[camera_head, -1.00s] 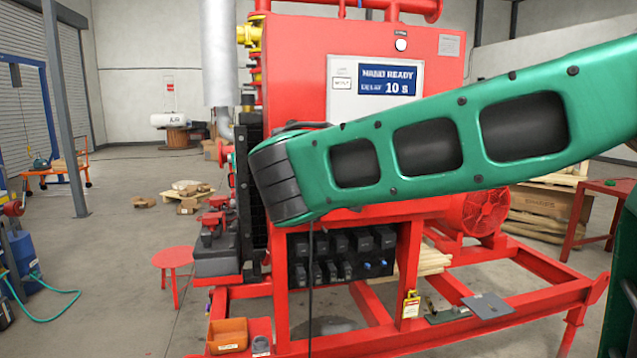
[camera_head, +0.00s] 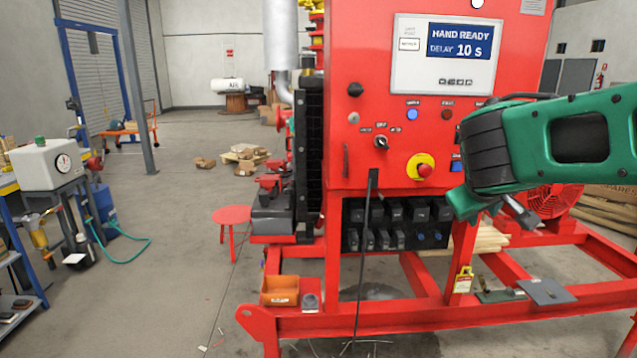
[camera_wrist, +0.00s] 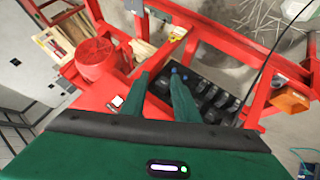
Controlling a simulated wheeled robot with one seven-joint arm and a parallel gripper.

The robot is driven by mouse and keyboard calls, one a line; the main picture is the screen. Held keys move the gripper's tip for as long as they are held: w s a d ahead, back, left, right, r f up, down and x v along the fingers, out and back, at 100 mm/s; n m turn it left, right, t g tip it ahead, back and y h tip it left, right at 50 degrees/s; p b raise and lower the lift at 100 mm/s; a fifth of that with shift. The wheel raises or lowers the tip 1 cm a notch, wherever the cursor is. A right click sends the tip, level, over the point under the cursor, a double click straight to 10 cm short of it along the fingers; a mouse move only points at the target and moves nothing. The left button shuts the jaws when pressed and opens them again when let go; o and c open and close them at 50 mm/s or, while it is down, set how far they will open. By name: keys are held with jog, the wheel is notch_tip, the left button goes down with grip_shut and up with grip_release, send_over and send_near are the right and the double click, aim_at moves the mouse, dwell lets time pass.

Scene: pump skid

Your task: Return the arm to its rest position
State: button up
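My green arm crosses the right side of the head view, in front of the right part of the red control cabinet (camera_head: 375,90). Its bent joint is beside the red emergency stop button (camera_head: 425,170), which stays visible to its left. In the wrist view my gripper (camera_wrist: 160,76) has its two dark green fingers apart with nothing between them. Below the fingers' line of view are the black battery or breaker blocks (camera_wrist: 212,98) and the red skid frame. In the head view the fingers are mostly hidden by the arm.
The red skid frame (camera_head: 385,320) fills the lower right. An orange bin (camera_head: 279,291) sits on its front left. A red stool (camera_head: 231,215) stands left of it, and a gauge box (camera_head: 46,165) further left. Open floor lies between them.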

jog(key=s+d+f+m+g+y, duration=0.1)
jog(key=s+d+f+m+g, duration=0.1)
jog(key=s+d+f, duration=0.35)
jog(key=s+d+f+m+g+y, duration=0.1)
jog(key=s+d+f+m+g, duration=0.15)
jog(key=s, duration=0.55)
jog(key=s+a+f+m+g+y, duration=0.1)
jog(key=s+f+m+y, duration=0.1)
jog(key=s, duration=0.6)
jog(key=s+a+f+m+g+y, duration=0.1)
jog(key=s+f, duration=0.3)
jog(key=s, duration=0.5)
jog(key=shift+f+m+g+y, duration=0.3)
jog(key=shift+m+g+y, duration=0.1)
jog(key=shift+g, duration=0.25)
jog(key=shift+w+f, duration=0.25)
jog(key=shift+w, duration=0.3)
